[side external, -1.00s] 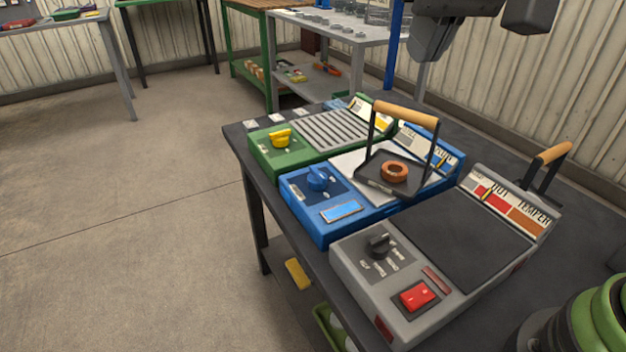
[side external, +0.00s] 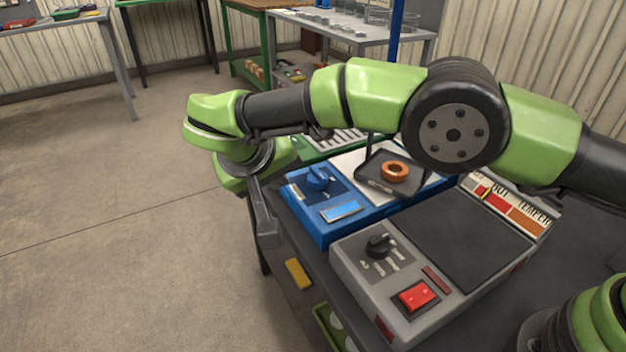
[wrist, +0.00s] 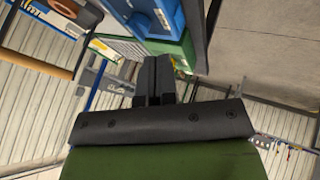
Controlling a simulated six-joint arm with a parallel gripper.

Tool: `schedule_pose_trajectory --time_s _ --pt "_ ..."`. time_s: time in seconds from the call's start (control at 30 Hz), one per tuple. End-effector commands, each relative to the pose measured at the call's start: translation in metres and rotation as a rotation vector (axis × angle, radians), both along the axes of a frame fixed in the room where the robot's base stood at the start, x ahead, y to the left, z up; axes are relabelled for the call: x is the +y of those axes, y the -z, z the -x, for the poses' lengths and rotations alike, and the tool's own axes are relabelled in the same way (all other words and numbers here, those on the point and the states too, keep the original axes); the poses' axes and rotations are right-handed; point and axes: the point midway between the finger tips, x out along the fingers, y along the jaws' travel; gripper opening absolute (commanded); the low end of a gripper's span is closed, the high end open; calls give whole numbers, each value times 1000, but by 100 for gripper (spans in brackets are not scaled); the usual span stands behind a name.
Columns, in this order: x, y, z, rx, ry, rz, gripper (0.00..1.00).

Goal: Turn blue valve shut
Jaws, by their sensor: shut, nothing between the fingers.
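The blue valve, a rounded knob (side external: 318,178), sits on the dark panel of the blue unit (side external: 325,228). A lit blue window is beside it. My gripper (side external: 268,238) hangs at the table's left edge, to the left of the blue unit and apart from the knob. Its dark fingers also show in the wrist view (wrist: 152,78), close together with nothing between them.
A tray (side external: 372,184) with a copper-coloured ring (side external: 395,172) rests on the blue unit. A grey unit (side external: 345,262) with a black knob (side external: 380,245) and a red switch (side external: 417,296) stands in front. My arm hides most of the green unit (side external: 308,152). Floor at left is clear.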

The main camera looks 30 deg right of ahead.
Motion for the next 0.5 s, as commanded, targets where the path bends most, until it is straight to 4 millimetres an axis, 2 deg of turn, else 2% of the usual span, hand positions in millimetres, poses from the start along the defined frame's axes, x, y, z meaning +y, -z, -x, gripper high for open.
schedule_pose_trajectory --time_s 0.4,0.5 --pt "-41 68 -31 4 2 0 0" --pt "-48 65 -32 2 1 2 0"
